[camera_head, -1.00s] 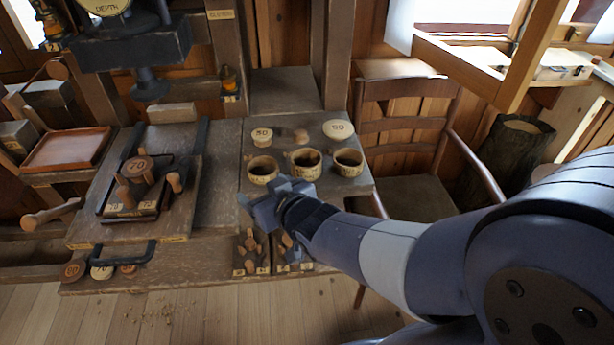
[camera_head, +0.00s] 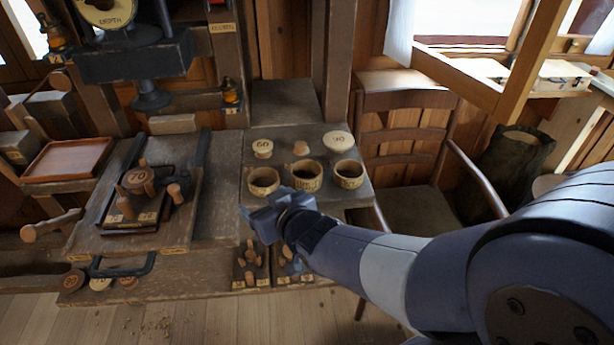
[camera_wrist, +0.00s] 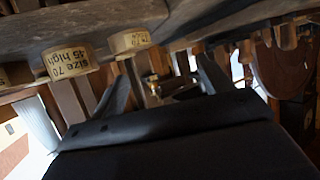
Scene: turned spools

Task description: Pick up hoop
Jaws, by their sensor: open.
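Three round pale wooden hoops stand in a row on the bench: a left one (camera_head: 263,182), a middle one (camera_head: 307,181) and a right one (camera_head: 349,176). I cannot tell which one the task names. My gripper (camera_head: 257,220) is open and empty, in front of the left and middle hoops in the picture, apart from them as far as I can tell. In the wrist view, its two fingers (camera_wrist: 160,84) are spread. A hoop marked "size 70 45 high" (camera_wrist: 68,62) and a second labelled hoop (camera_wrist: 130,41) show beyond the fingers, at upper left.
Round knobs marked 50 (camera_head: 262,145) and 90 (camera_head: 338,141) stand behind the hoops. A dark tray (camera_head: 115,215) with turned pieces lies left. Small spools (camera_head: 250,262) sit on the lower shelf below my gripper. A chair (camera_head: 415,205) stands right.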

